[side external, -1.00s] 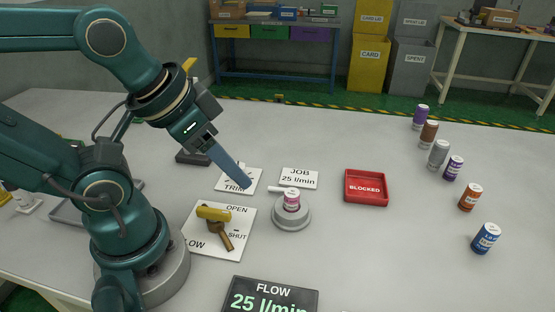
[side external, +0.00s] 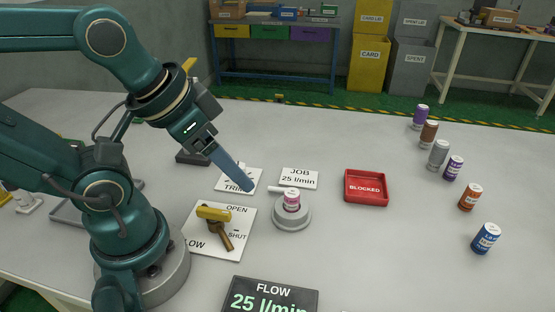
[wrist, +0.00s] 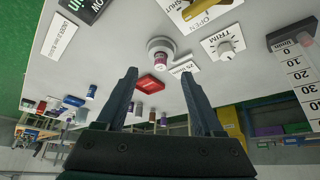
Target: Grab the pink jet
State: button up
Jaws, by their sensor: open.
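The pink jet (side external: 292,201) is a small pink and white cylinder. It stands upright on a round grey base (side external: 291,217) in the middle of the table in the side view. In the wrist view, the jet (wrist: 160,59) shows ahead between my fingers. My gripper (side external: 251,190) is up and to the left of the jet in the side view, apart from it and pointing down to the right. In the wrist view, my gripper (wrist: 158,73) has its two fingers spread with nothing between them.
A yellow-handled valve (side external: 215,216) and a TRIM dial plate (side external: 238,180) lie left of the base. The FLOW display (side external: 270,297) reads 25 l/min, matching the JOB card (side external: 299,178). A red BLOCKED tray (side external: 366,188) and several coloured cylinders (side external: 453,168) stand to the right.

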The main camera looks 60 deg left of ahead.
jog(key=a+m+g+y, duration=0.3)
jog(key=a+m+y, duration=0.1)
jog(key=a+m, duration=0.2)
jog(key=m+t+y, duration=0.2)
jog(key=m+y, duration=0.5)
jog(key=m, duration=0.6)
send_over(293, 200)
jog(key=a, duration=0.5)
notch_tip(293, 200, down, 6)
jog(key=d+f+m+t, duration=0.1)
jog(key=d+f+m, duration=0.1)
jog(key=f, duration=0.1)
jog(key=d+f+m+t, duration=0.1)
jog(key=d+f+m, duration=0.1)
jog(key=m, duration=0.1)
jog(key=shift+w+d+f, duration=0.15)
jog(key=shift+d+f, duration=0.2)
jog(key=shift+f, duration=0.05)
jog(key=shift+d+f+m+t, duration=0.15)
jog(key=shift+f+m+t, duration=0.15)
jog(key=shift+f+t, duration=0.1)
jog(key=shift+x, duration=2.35)
